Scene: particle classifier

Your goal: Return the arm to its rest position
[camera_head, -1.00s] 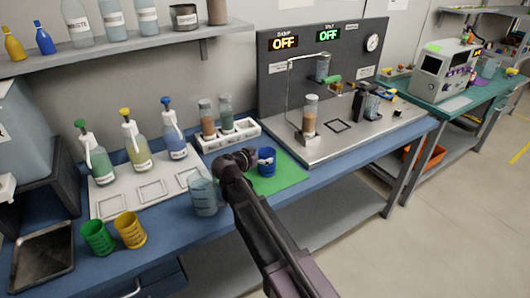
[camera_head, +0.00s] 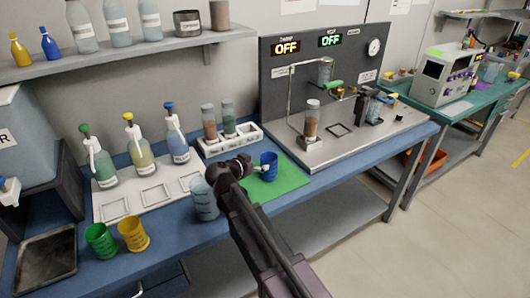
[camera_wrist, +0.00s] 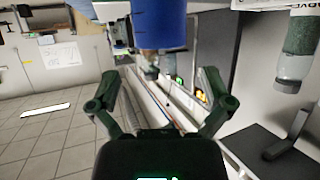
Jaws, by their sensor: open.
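My gripper (camera_head: 259,168) is at the blue cup's left side in the head view, with its fingers partly hidden by the wrist. In the wrist view my gripper (camera_wrist: 158,82) shows two dark fingers spread wide with nothing between them. The blue cup (camera_head: 268,167) stands upright on the green mat (camera_head: 290,181). It also shows in the wrist view (camera_wrist: 158,20), at the top and beyond the fingertips. I cannot tell whether a finger touches it. My arm reaches over the bench's front edge.
A clear beaker (camera_head: 204,200) stands close left of my arm. Behind is a white rack (camera_head: 247,139) with two filled vials. The steel rig plate (camera_head: 300,153) is to the right. Green (camera_head: 100,240) and yellow (camera_head: 133,234) cups stand at the left front.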

